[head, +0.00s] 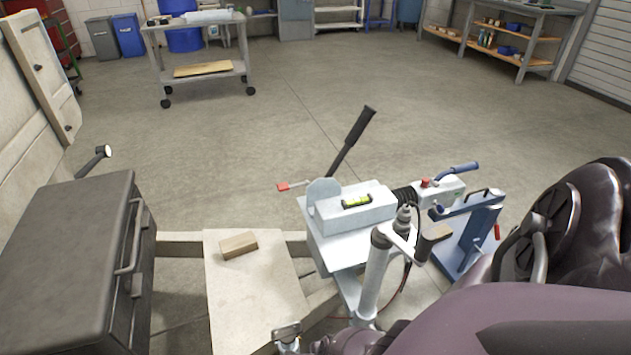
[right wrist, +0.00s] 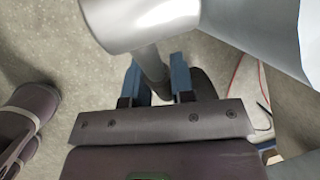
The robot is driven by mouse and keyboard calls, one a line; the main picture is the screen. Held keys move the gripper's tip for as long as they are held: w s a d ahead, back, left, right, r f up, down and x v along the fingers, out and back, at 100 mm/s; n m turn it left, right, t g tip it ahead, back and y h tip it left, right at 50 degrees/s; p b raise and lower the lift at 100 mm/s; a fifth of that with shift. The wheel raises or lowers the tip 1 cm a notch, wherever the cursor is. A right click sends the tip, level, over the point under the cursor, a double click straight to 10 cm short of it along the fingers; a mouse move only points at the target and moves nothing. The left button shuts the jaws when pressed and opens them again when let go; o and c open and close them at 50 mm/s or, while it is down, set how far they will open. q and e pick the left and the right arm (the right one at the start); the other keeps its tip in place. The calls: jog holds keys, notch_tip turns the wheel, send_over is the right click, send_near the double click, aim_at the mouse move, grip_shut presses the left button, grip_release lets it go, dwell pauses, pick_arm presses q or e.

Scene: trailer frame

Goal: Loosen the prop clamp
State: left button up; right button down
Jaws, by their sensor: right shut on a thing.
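In the right wrist view a large grey tube (right wrist: 140,20) crosses the top. Below it a grey bar, seemingly the prop clamp's handle (right wrist: 151,64), runs down between the blue fingers of my right gripper (right wrist: 157,85). The gripper is shut on this handle. The clamp body is not clearly visible. My purple right arm fills the lower right of the head view and hides the gripper there. My left gripper is not in view.
A white coupling housing with a spirit level (head: 356,201) and a black lever (head: 357,130) stand beside the tube. A wood block (head: 238,245) lies on a pale board. A dark box (head: 65,265) is at left. A blue stand (head: 470,240) is at right. Open floor lies beyond.

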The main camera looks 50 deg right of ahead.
jog(key=shift+d+r+g+h+p, duration=0.2)
jog(key=shift+r+g+h+p, duration=0.15)
jog(key=shift+h, duration=0.15)
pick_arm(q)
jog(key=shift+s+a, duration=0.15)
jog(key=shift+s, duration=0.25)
pick_arm(e)
jog(key=shift+s, duration=0.1)
jog(key=shift+s+d+r+g+h, duration=0.15)
jog(key=shift+g+h, duration=0.1)
jog(key=shift+h, duration=0.15)
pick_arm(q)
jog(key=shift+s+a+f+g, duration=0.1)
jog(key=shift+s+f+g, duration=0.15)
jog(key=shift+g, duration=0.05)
